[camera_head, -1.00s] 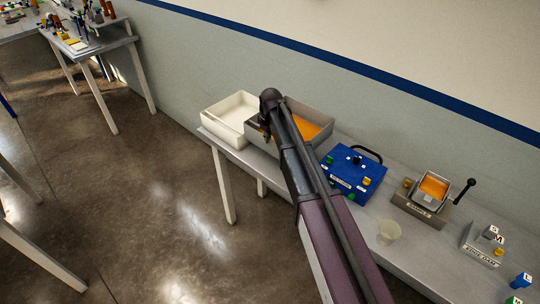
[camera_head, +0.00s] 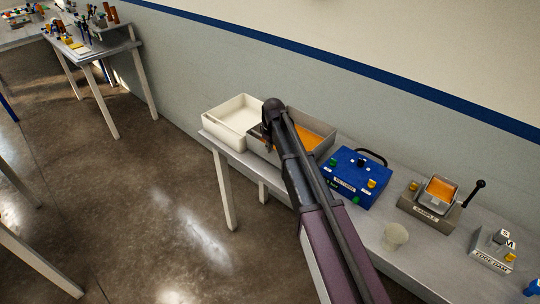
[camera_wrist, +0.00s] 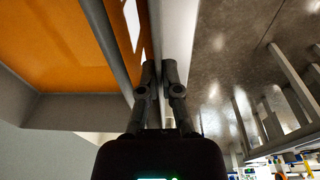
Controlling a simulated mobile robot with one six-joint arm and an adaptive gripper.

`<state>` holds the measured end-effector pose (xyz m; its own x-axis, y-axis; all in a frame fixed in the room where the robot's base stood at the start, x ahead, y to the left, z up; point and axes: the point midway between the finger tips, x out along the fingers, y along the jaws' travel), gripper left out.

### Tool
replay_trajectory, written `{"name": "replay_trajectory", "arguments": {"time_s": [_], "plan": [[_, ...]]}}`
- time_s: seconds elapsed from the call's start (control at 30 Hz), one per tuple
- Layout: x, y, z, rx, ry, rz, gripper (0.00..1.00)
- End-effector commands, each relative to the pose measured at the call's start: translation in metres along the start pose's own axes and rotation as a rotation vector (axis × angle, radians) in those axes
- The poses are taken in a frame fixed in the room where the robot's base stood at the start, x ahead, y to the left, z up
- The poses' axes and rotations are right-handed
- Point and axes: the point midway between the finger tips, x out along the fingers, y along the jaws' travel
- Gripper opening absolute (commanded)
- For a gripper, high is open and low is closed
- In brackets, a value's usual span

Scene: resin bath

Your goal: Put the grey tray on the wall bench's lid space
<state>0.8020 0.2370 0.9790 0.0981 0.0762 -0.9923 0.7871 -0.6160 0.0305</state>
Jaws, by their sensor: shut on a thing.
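The grey tray (camera_head: 262,151) is a rectangular pan with orange resin in it. It is at the far left part of the wall bench (camera_head: 219,147), right beside the white tray. My arm crosses in front of it and hides its middle. My gripper (camera_wrist: 159,68) is shut on the tray's near wall in the wrist view, with the orange resin (camera_wrist: 55,40) to the left of the fingers. In the head view my gripper is mostly hidden behind my arm. I cannot tell whether the tray rests on the bench or is slightly raised. No marked lid space can be made out.
A white tray (camera_head: 228,112) stands left of the grey tray. A blue box (camera_head: 352,182) with a handle is close on its right. Floor in front is clear.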

Motion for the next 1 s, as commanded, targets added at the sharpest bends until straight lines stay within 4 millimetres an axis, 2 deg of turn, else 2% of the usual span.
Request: {"name": "replay_trajectory", "arguments": {"time_s": [0.4,1.0], "plan": [[0.033,-0.001,0.004,0.000,0.000,0.001,0.00],[0.038,0.000,0.005,0.001,0.000,0.001,0.00]]}}
